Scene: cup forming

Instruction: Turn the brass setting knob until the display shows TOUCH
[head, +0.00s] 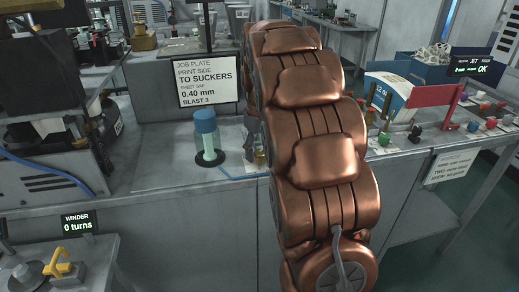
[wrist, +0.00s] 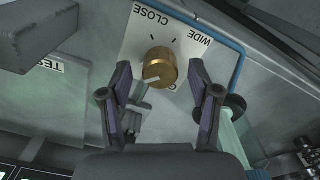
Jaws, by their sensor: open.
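The brass setting knob (wrist: 160,66) sits on a pale plate (wrist: 133,48) in the wrist view. The plate has tick marks and the words CLOSE and WIDE, upside down in the picture; a third label below the knob is mostly hidden. My gripper (wrist: 160,76) is open, with one finger on each side of the knob and a visible gap to each. A light grey bar shows at the knob's lower left; I cannot tell if it is a pointer. No display reading TOUCH is in view.
A blue tube (wrist: 222,28) runs beside the knob plate. A winder display (head: 78,222) reads 0 turns; a jet display (head: 470,66) reads OK.

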